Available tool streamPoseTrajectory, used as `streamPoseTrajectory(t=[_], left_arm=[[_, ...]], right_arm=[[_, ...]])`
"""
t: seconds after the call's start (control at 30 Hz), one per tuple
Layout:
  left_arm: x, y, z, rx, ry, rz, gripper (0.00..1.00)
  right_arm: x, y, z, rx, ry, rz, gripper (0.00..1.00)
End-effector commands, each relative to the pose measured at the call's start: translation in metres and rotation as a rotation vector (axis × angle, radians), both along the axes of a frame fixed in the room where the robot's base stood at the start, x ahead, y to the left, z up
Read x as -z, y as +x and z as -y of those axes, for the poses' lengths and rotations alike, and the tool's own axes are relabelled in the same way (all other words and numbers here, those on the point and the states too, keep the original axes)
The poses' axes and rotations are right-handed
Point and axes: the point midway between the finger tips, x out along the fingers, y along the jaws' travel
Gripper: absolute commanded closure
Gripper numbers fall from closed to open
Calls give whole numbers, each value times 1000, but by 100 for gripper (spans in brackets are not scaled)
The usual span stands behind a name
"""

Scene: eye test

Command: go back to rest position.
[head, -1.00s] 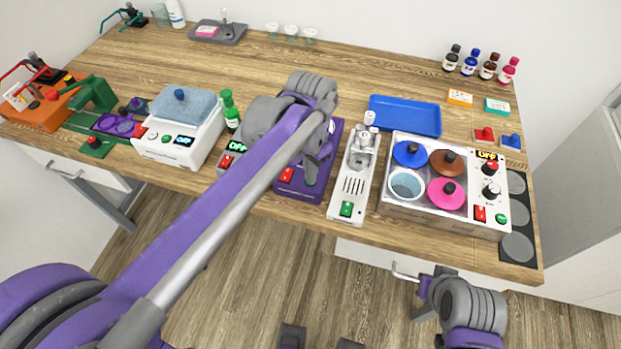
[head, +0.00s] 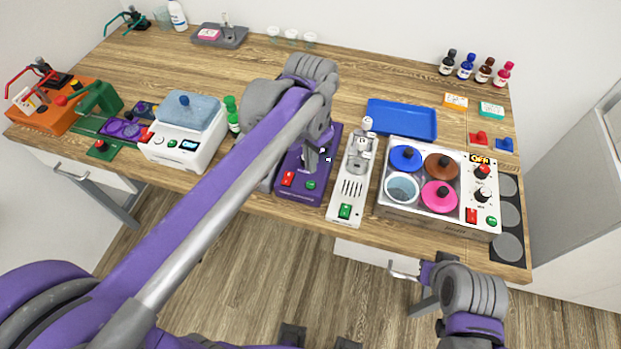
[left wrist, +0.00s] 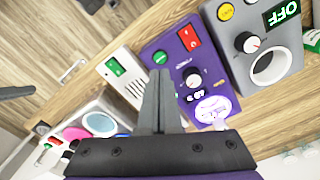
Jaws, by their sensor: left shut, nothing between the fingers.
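My left gripper (head: 311,160) hangs over the purple device (head: 296,190) in the head view, its arm reaching in from the lower left. In the left wrist view its grey fingers (left wrist: 160,98) are shut together with nothing between them, in front of the purple device (left wrist: 172,55). I cannot tell how far above the device they are. My right gripper (head: 425,285) shows in part at the table's front edge, close to a drawer handle. Its fingers are too small and unclear to read.
A white device with a green button (head: 345,211) and a hotplate box with coloured lids (head: 408,213) stand to the right. The lidded white bath (head: 172,153) and green bottle (head: 232,115) are to the left. A blue tray (head: 402,119) lies behind.

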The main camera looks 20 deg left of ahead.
Motion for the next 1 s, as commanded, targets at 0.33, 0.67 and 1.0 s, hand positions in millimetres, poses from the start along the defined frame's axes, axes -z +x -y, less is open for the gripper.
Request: streamPoseTrajectory(t=[0.33,0.67,1.0], left_arm=[[-20,0,0,0,0,0,100],[-18,0,0,0,0,0,100],[-4,-33,-21,-131,-22,112,100]], right_arm=[[-15,6,0,0,0,12,100],[-14,6,0,0,0,11,100],[-14,6,0,0,0,11,100]])
